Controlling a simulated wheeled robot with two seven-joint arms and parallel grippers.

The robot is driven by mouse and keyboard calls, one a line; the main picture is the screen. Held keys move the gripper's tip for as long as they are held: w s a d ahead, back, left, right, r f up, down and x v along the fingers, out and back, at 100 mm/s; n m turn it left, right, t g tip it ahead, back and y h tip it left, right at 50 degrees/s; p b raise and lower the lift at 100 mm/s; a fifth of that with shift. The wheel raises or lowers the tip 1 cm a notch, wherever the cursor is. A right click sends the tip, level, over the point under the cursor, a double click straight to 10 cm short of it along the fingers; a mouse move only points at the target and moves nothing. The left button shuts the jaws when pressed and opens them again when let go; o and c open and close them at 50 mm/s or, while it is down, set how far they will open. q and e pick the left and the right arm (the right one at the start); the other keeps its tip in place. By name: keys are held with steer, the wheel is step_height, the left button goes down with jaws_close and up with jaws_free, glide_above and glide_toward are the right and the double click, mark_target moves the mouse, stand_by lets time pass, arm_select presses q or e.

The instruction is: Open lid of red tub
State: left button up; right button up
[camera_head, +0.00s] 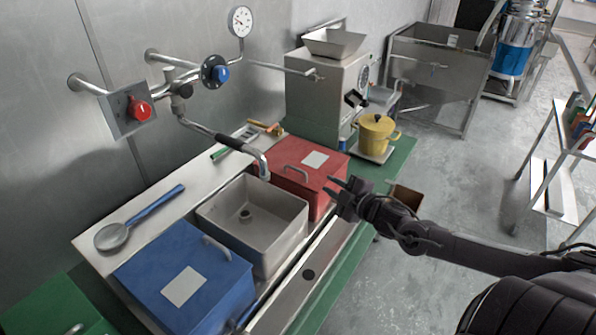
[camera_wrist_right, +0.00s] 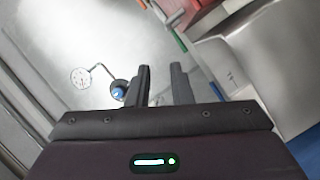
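The red tub (camera_head: 318,203) sits in the counter, between the steel sink and the grinder. Its red lid (camera_head: 290,155) lies flat and closed on top, with a grey bar handle (camera_head: 296,173) on its near left side and a pale label on it. My right gripper (camera_head: 335,189) is beside the tub's right front corner, its fingers pointing left. Its two fingers stand apart with nothing between them, as the right wrist view (camera_wrist_right: 163,85) also shows. In the head view I cannot tell whether it touches the tub. My left gripper is not in view.
The steel sink (camera_head: 275,215) and blue tub (camera_head: 155,255) are left of the red tub. A tap (camera_head: 228,142) reaches over the sink. The grinder (camera_head: 325,90) and a yellow pot (camera_head: 376,135) stand behind. A gauge (camera_wrist_right: 80,78) shows in the wrist view. Open floor lies right.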

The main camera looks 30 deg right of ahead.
steer(key=shift+s, duration=0.25)
stand_by(0.4)
